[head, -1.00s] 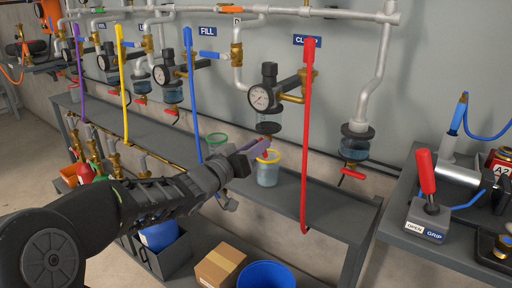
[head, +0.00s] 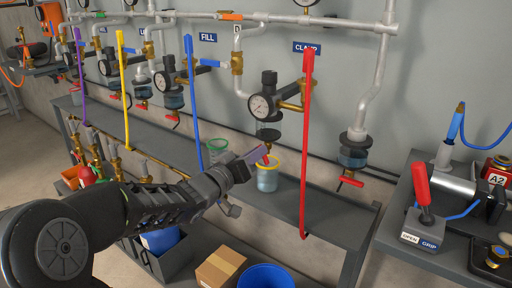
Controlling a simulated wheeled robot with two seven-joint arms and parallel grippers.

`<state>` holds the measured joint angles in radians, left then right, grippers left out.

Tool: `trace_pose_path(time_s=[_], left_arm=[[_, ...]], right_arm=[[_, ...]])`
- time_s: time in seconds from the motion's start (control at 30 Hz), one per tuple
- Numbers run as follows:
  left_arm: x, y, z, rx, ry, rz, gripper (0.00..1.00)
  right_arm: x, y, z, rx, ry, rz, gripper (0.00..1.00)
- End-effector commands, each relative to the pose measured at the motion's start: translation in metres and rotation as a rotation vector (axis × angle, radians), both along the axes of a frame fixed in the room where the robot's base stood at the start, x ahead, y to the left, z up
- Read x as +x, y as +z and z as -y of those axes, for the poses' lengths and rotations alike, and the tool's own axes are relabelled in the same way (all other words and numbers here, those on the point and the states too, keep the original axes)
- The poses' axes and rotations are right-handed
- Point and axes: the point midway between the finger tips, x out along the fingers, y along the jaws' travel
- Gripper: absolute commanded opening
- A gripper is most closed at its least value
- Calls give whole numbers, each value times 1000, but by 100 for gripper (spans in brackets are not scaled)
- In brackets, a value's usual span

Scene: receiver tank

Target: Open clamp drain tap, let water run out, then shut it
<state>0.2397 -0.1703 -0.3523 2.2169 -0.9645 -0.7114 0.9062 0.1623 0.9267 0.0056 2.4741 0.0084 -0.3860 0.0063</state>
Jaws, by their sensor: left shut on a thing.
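The CLAMP sign (head: 306,47) is on the wall beside a red lever (head: 306,140). Left of the lever is a gauge unit (head: 262,104) with a clear bowl (head: 268,132) below it. A small red drain tap (head: 266,158) is under that bowl. My left gripper (head: 257,156) is shut on the red tap, and its fingers hide part of the handle. A clear cup with a yellow rim (head: 268,180) stands below on the shelf, with pale blue content. I cannot make out a stream of water. My right gripper is out of view.
A green-rimmed cup (head: 217,150) stands behind my left wrist. A blue lever (head: 191,120) hangs left of the gripper. Another bowl (head: 353,153) with a red tap is at right. A cardboard box (head: 220,267) and blue bucket (head: 265,276) are below.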

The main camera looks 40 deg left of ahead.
Motion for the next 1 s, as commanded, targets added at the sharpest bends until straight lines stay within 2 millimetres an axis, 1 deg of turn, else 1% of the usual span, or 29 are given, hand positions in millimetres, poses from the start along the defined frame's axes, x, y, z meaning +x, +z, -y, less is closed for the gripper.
trace_pose_path(time_s=[0.03, 0.3, 0.33, 0.5, 0.6, 1.0], left_arm=[[0, 3, 0, -23, 0, 0, 0], [0, 0, 0, -33, 0, 2, 0], [0, 0, 0, -33, 1, 2, 11], [0, 0, 0, -33, 0, 2, 25], [0, 0, 0, -32, 0, 2, 31], [0, 0, 0, -30, -1, 3, 31]], right_arm=[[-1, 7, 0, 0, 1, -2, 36], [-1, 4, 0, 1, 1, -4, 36], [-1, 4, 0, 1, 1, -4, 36], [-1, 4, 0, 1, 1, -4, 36], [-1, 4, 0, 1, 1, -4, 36], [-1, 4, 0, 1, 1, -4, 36]])
